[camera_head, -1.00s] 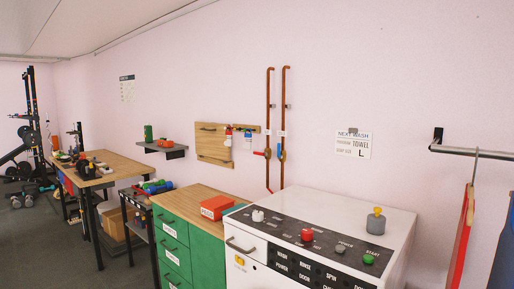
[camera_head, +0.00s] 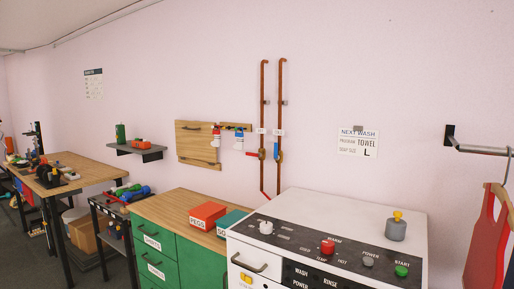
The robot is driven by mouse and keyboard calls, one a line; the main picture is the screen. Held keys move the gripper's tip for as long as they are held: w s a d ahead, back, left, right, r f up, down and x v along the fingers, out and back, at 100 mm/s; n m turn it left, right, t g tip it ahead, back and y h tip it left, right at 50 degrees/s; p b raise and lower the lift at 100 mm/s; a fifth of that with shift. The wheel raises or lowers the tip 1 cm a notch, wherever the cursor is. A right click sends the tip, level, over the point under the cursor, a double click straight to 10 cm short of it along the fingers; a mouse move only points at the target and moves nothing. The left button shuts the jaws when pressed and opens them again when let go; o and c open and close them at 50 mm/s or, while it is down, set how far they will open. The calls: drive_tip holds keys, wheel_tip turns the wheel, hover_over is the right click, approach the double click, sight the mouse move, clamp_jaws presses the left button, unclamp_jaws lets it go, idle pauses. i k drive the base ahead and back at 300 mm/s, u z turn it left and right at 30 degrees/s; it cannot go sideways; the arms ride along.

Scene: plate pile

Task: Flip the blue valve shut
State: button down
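The blue valve handle (camera_head: 276,151) is on the right of two copper pipes on the back wall. It is small in the head view and looks upright, in line with its pipe. A red valve handle (camera_head: 252,153) is on the left pipe and points out sideways to the left. My gripper is not in view.
A white washing machine (camera_head: 400,225) with knobs and buttons stands in front of the pipes. A green drawer cabinet (camera_head: 195,262) with a wooden top holds a red box (camera_head: 208,214) and a teal box. A wooden wall board (camera_head: 197,144) hangs left of the pipes.

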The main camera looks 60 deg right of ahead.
sight(276, 156)
drive_tip(key=i, duration=1)
drive_tip(key=z, duration=0.2)
